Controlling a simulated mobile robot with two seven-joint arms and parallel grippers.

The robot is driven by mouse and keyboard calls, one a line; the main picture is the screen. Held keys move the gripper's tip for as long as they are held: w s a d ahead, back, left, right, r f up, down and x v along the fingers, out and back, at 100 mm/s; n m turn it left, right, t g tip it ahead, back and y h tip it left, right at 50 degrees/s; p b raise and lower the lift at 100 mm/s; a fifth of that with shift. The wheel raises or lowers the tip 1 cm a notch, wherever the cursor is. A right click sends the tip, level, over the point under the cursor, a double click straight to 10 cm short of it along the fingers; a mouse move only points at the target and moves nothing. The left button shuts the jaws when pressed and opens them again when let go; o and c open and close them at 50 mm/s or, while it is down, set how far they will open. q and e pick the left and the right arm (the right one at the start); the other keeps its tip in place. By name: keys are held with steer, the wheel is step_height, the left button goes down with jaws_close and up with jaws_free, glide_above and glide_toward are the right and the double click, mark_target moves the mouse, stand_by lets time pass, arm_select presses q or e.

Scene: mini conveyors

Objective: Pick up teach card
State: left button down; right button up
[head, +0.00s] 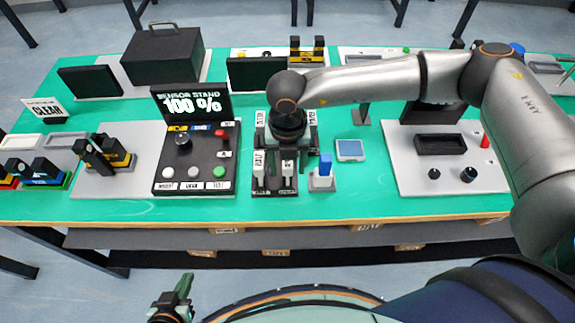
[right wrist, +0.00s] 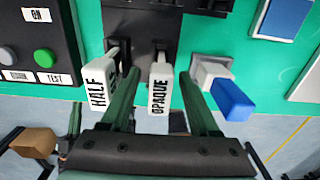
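Two white upright cards stand in a dark rack (head: 273,191): the HALF card (right wrist: 98,92) and, to its right, the OPAQUE card (right wrist: 160,88). In the head view they show as the HALF card (head: 259,166) and the OPAQUE card (head: 288,171). A blue-topped piece (right wrist: 232,99) sits in a small grey holder further right. No label reads "teach". My right gripper (right wrist: 159,76) is open, its green fingers on either side of the OPAQUE card; contact is unclear.
The sensor stand (head: 192,140), reading 100 %, is left of the rack. A blue-screened device (head: 350,150) and a grey plate (head: 408,185) with a black tray and knobs lie right. Bare green table (head: 360,205) shows along the front.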

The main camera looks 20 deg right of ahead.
jaws_close()
steer(key=shift+r, duration=0.15)
stand_by(0.5)
